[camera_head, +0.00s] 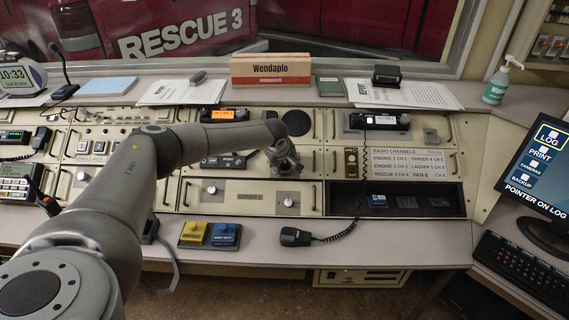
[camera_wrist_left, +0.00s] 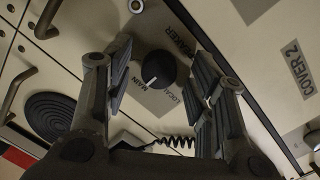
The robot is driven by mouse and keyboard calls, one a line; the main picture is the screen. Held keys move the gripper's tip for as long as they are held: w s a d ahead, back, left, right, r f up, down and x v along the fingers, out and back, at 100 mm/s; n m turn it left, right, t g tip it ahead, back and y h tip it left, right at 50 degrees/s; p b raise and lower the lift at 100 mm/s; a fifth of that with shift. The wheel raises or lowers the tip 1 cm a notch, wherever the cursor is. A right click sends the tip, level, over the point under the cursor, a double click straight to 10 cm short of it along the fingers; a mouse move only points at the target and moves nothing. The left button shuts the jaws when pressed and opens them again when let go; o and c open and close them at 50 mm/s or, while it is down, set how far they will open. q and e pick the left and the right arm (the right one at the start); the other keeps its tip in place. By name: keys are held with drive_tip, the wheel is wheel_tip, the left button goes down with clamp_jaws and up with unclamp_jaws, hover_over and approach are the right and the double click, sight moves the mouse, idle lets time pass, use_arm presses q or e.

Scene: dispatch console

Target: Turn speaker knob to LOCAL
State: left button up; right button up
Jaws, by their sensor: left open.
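The speaker knob (camera_wrist_left: 158,70) is a dark round knob with a white pointer mark, on a grey plate lettered SPEAKER, MAIN and LOCAL. In the left wrist view its mark is turned to the MAIN side, away from the LOCAL lettering (camera_wrist_left: 172,98). My left gripper (camera_wrist_left: 162,100) is open, with its fingers on either side of the knob and apart from it. In the head view my left gripper (camera_head: 285,162) is over the middle of the console and hides the speaker knob.
A black round speaker grille (camera_head: 295,122) lies behind the gripper. A COVER 2 panel (camera_head: 250,197) with handles and white knobs is in front. A handheld microphone (camera_head: 294,237) with a coiled cord lies on the desk edge. Yellow (camera_head: 193,234) and blue (camera_head: 225,235) boxes are to its left.

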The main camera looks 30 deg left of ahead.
use_arm(q)
drive_tip(key=c, duration=1)
drive_tip(key=n+b, duration=0.1)
drive_tip(key=n, duration=0.1)
drive_tip(key=shift+f+n, duration=0.15)
drive_tip(key=shift+n, duration=0.25)
drive_tip(key=n+b, duration=0.2)
drive_tip(key=n, duration=0.1)
drive_tip(key=shift+f+n+t+b, duration=0.1)
drive_tip(key=shift+n+t+b, duration=0.2)
drive_tip(key=shift+t, duration=0.1)
drive_tip(key=n+b, duration=0.3)
drive_tip(key=n, duration=0.1)
drive_tip(key=shift+d, duration=0.1)
drive_tip(key=shift+n+t+y+b, duration=0.3)
drive_tip(key=shift+n+b, duration=0.5)
drive_tip(key=shift+b, duration=0.1)
drive_tip(key=shift+r, duration=0.2)
drive_tip(key=shift+c, duration=0.3)
